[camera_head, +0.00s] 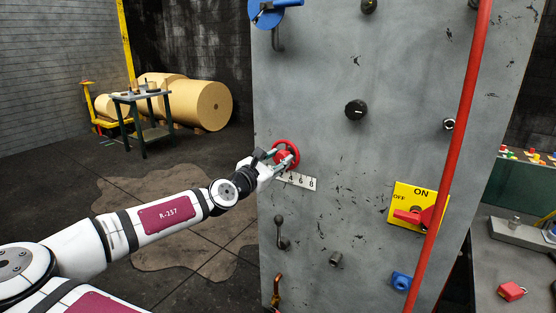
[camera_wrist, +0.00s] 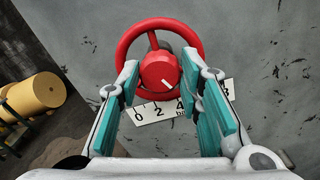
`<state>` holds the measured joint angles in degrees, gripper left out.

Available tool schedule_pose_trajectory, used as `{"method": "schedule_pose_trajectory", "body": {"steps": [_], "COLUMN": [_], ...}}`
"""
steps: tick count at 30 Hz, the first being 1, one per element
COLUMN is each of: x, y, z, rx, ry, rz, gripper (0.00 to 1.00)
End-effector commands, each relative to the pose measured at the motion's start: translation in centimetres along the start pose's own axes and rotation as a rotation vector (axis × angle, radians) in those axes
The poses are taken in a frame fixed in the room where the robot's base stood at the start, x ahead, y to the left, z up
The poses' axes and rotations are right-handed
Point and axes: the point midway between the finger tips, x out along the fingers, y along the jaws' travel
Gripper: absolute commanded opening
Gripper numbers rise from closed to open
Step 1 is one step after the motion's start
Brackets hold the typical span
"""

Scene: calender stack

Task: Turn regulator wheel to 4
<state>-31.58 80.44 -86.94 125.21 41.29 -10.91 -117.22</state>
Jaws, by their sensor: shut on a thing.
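The red regulator wheel (camera_head: 286,155) is mounted on the grey panel. In the wrist view the wheel (camera_wrist: 124,42) has a red hub (camera_wrist: 160,72) with a white pointer line that slants down and right. A white scale plate (camera_wrist: 158,112) below it shows 0, 2, 4 and, farther right, an 8; a finger hides part of it. The pointer's end lies roughly above the 4. My gripper (camera_wrist: 162,82) is shut on the wheel, its teal-padded fingers on either side of the hub. In the head view my gripper (camera_head: 272,160) reaches the wheel from the left.
The panel also carries a black knob (camera_head: 356,110), a small lever (camera_head: 281,236), a yellow ON/OFF switch plate (camera_head: 408,195) and a blue fitting (camera_head: 401,282). A red pipe (camera_head: 452,150) runs down its right side. Open floor lies to the left.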

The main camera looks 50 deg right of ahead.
Motion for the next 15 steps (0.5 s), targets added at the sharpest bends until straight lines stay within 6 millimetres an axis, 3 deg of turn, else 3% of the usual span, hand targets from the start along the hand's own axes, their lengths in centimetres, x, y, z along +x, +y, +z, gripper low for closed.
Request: {"method": "schedule_pose_trajectory", "body": {"steps": [15], "x": [0.03], "y": [-0.14], "z": [0.38], "rx": [-0.496], "ry": [0.000], "rz": [-0.003], "gripper": [0.05]}}
